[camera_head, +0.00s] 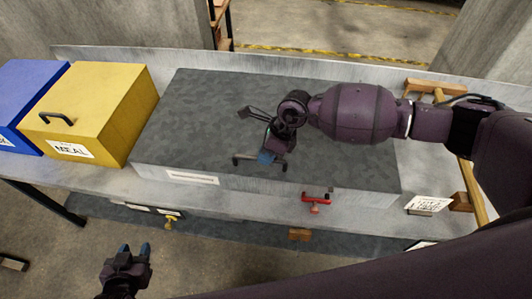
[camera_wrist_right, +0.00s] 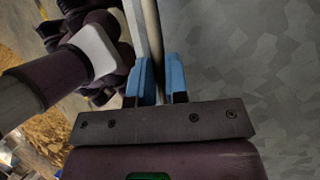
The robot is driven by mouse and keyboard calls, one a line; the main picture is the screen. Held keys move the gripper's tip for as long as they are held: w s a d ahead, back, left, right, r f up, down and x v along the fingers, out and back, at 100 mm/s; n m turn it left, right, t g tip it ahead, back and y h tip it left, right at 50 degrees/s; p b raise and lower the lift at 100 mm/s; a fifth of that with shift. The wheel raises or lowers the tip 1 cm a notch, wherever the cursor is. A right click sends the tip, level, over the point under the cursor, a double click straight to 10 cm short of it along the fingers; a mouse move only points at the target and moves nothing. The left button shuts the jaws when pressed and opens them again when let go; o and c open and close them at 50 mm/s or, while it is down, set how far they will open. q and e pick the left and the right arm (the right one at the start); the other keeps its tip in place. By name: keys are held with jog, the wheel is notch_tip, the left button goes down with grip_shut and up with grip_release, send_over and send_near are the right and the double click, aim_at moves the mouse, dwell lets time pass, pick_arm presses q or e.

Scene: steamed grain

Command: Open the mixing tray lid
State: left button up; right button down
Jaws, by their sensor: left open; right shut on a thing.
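The mixing tray is the long grey box in the middle of the head view, and its mottled dark grey lid (camera_head: 200,115) lies over the top and looks closed. A dark bar handle (camera_head: 240,159) sits near the lid's front edge. My right gripper (camera_head: 267,157) is at this handle with its blue fingertips shut on it. In the right wrist view, the two blue fingers (camera_wrist_right: 161,78) stand either side of a bar, with the grey lid surface (camera_wrist_right: 250,60) to the right. My left gripper (camera_head: 134,249) is open and empty, low in front of the bench.
A yellow bin (camera_head: 110,90) with a black handle and a blue bin (camera_head: 25,85) stand left of the tray. A red-handled part (camera_head: 316,197) is at the tray's front. A wooden frame (camera_head: 470,180) stands at the right. The floor (camera_head: 60,245) shows in front.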

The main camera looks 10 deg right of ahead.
pick_arm(q)
jog(key=shift+s+f+b, duration=0.15)
jog(key=shift+f+b, duration=0.4)
jog(key=shift+f, duration=0.15)
jog(key=shift+s+f+b, duration=0.1)
jog(key=shift+f+b, duration=0.45)
jog(key=shift+f, duration=0.1)
pick_arm(e)
jog(key=w+d+r+g, duration=0.1)
jog(key=w+r, duration=0.2)
jog(key=r, duration=0.4)
jog(key=w+d+r+g+y, duration=0.1)
jog(key=w+r, duration=0.3)
jog(key=r, duration=0.4)
jog(key=w+d+r+m+g+y, duration=0.1)
jog(key=w+r+g, duration=0.2)
jog(key=r, duration=0.5)
jog(key=shift+w+d, duration=0.3)
jog(key=shift+w, duration=0.1)
pick_arm(q)
jog(key=shift+c, duration=0.3)
